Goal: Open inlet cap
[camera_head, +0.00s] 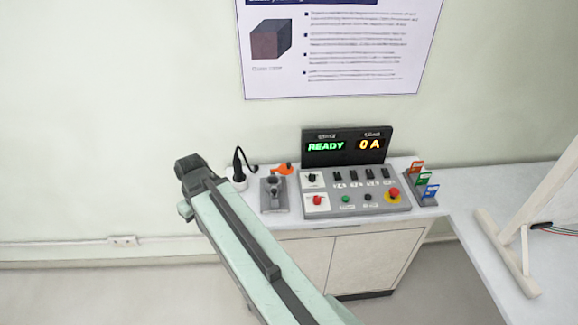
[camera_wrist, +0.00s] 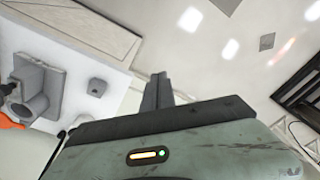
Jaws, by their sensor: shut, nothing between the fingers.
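A grey inlet fixture (camera_head: 273,194) with a round raised part stands on the cabinet top, left of the control panel. I cannot tell surely which part is its cap or whether it is open. A grey fixture with a round cylinder (camera_wrist: 38,92) shows at the left edge of the wrist view, probably the same one. My gripper (camera_wrist: 157,92) is shut and empty in the wrist view, apart from that fixture and to its right. In the head view the end of my arm (camera_head: 190,168) is left of the fixture; its fingertips are not clear there.
The control panel (camera_head: 352,192) has switches and red buttons, with a READY / 0 A display (camera_head: 347,147) behind. An orange piece (camera_head: 283,169) and a black plug on a white round base (camera_head: 236,183) are near the fixture. Coloured cards (camera_head: 424,181) stand right. A wooden stand (camera_head: 515,262) is far right.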

